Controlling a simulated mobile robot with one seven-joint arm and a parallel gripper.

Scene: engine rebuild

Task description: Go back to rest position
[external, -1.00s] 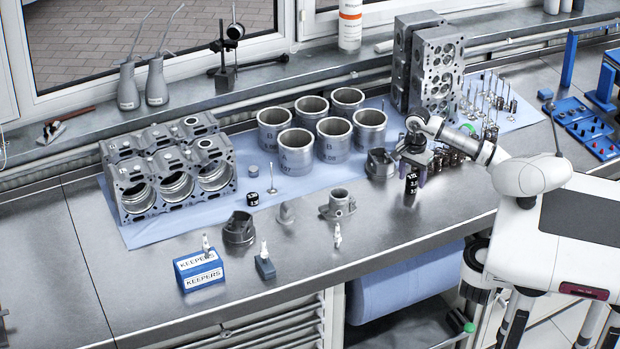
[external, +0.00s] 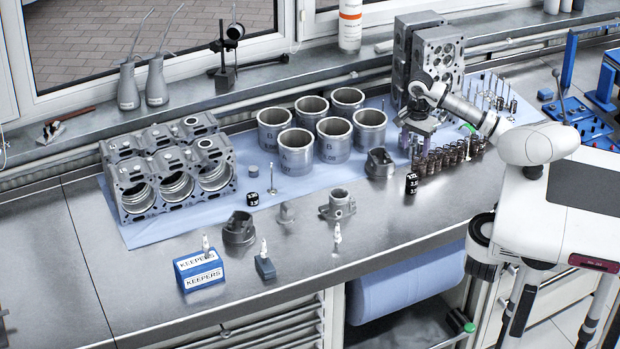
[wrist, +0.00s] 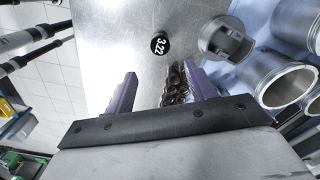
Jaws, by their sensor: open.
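My gripper (external: 415,142) is raised above the right part of the bench, over the row of dark valve springs. In the wrist view its two purple fingers (wrist: 160,90) are spread apart with nothing held between them. A small black cylinder marked 3.22 (external: 411,184) stands on the bare metal bench just below and in front of the gripper. It also shows in the wrist view (wrist: 160,44), beyond the fingertips and apart from them. The springs (external: 445,159) stand beside it; in the wrist view they (wrist: 176,85) appear between the fingers, further down.
Cylinder heads (external: 436,62) stand tall behind the gripper. Cylinder liners (external: 334,138) and a dark grey piston (external: 380,163) are to its left. The engine block (external: 170,170) is far left. Blue KEEPERS boxes (external: 199,270) sit near the front edge.

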